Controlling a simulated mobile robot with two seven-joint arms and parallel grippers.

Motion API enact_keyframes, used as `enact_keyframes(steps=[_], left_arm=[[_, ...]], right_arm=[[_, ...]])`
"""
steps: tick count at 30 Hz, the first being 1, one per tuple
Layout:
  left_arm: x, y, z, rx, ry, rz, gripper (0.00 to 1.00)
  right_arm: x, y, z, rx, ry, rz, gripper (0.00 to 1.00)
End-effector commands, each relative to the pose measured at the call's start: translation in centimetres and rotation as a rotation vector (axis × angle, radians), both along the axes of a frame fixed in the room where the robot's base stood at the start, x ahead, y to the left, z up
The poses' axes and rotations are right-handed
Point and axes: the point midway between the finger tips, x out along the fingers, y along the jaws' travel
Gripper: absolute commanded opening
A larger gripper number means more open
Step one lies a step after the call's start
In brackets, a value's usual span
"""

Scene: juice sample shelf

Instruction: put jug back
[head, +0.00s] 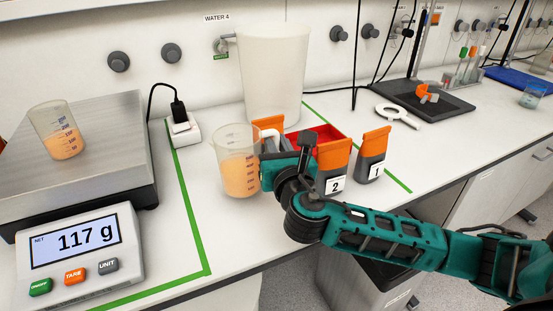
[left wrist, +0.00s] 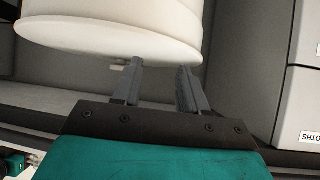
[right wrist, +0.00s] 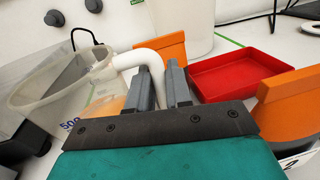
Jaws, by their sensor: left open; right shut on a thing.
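The jug (head: 236,172) is a clear beaker with measuring marks, a white handle and orange juice in its lower part. It is upright at the counter's middle. I cannot tell whether its base touches the counter. My right gripper (head: 268,147) is shut on the jug's handle, at the jug's right side. In the right wrist view the white handle (right wrist: 142,60) runs to the fingers (right wrist: 160,82), with the jug (right wrist: 55,90) to the left. My left gripper (left wrist: 160,78) shows only in the left wrist view, open and empty, beside a white round container (left wrist: 110,35).
A scale (head: 80,245) reads 117 g and carries a beaker of orange juice (head: 58,130). A red tray (head: 318,137) and orange-grey holders numbered 2 (head: 332,168) and 1 (head: 372,155) stand close right of the jug. A white water tank (head: 270,75) stands behind. Green tape (head: 190,215) marks the counter.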

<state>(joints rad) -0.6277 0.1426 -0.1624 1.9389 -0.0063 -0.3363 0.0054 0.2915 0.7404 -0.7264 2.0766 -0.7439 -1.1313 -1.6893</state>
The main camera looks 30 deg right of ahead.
Motion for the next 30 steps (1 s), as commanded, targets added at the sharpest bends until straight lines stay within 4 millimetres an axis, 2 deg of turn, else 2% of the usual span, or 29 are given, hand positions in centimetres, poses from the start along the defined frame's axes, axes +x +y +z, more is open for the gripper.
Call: enact_keyframes(steps=[3,5,16,17,18,24,30], left_arm=[[0.2,0.0,-0.6,0.0,-0.005,0.0,0.43],[0.3,0.0,-0.6,0.0,-0.008,0.0,0.43],[0.5,0.0,-0.6,0.0,-0.012,0.0,0.43],[0.5,0.0,-0.5,0.0,-0.012,0.0,0.43],[0.5,0.0,-0.5,0.0,-0.011,0.0,0.43],[0.2,0.0,-0.6,0.0,-0.007,0.0,0.43],[0.1,0.0,-0.7,0.0,-0.003,-0.001,0.43]], right_arm=[[0.0,0.0,-2.2,0.0,0.0,0.0,0.0],[0.0,0.0,-2.7,0.0,-0.001,0.001,0.0],[0.0,0.0,-3.1,0.0,-0.002,0.0,0.0],[0.0,0.0,-3.1,-0.001,0.001,0.0,0.22],[0.0,0.0,-3.1,-0.001,0.001,0.0,0.26],[0.0,0.0,-3.1,-0.001,0.001,0.0,0.45],[0.0,0.0,-3.1,-0.001,0.001,0.0,0.45]])
